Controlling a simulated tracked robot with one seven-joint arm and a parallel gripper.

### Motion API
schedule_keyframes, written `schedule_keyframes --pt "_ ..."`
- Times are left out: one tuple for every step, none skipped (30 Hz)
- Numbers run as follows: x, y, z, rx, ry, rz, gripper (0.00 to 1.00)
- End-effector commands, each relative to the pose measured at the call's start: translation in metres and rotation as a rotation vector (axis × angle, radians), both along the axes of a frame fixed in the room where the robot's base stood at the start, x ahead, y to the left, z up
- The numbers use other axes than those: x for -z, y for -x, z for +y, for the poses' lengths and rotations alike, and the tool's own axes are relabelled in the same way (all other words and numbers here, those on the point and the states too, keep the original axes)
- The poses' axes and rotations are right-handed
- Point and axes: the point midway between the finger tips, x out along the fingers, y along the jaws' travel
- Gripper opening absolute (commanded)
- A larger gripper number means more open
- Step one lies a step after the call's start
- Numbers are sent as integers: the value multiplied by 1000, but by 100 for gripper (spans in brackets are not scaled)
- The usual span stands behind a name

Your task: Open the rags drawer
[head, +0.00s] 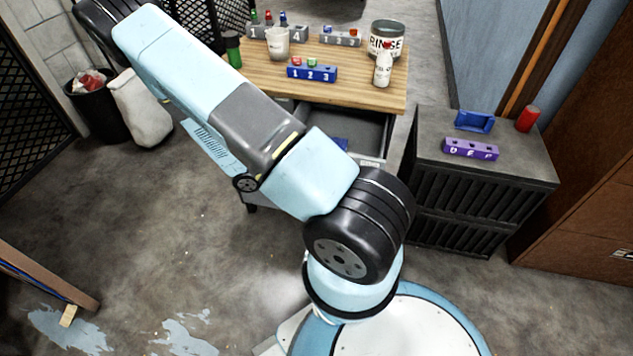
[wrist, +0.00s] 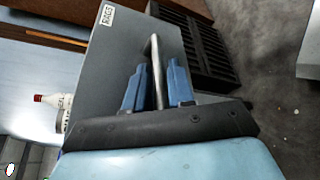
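In the wrist view a grey drawer front (wrist: 122,50) carries a white RAGS label (wrist: 107,16) near its top. A metal bar handle (wrist: 154,50) runs between the two blue fingers of my gripper (wrist: 158,66). The fingers stand apart, one on each side of the bar, with gaps showing. In the head view a grey drawer (head: 345,122) under the wooden workbench stands pulled out, its inside showing with something blue in it. I cannot read its small label there. My arm hides part of the bench, and my gripper does not show in the head view.
The workbench top (head: 335,62) holds a blue numbered block (head: 311,73), a RINSE can (head: 386,40) and a white bottle (head: 383,70). A dark slatted cabinet (head: 470,200) stands close at right of the drawer. Floor at left is mostly clear.

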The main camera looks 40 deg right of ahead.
Motion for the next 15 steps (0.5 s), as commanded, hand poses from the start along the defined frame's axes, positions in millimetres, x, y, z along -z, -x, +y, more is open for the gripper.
schedule_keyframes --pt "0 -1 1 -1 0 0 23" --pt "0 -1 1 -2 0 -1 23" --pt "0 -2 3 -4 -1 -1 23" --pt "-1 -3 5 -4 -1 -3 23" --pt "-1 -5 7 -4 -1 -3 23" --pt "-2 -7 10 -5 -1 -3 23" --pt "-3 -9 13 -6 0 -3 23" --pt "-4 -11 17 -6 0 -3 23" --pt "-5 -15 23 -6 -1 -4 23" --pt "-6 -17 27 -5 -1 -4 23" --pt "-8 -20 32 -6 -1 -4 23" --pt "-9 -24 39 -7 -2 -4 23" --pt "-10 -27 45 -5 -2 -5 23" --pt "-11 -30 50 -6 -2 -4 23" --pt "-13 -34 56 -5 -2 -3 23"
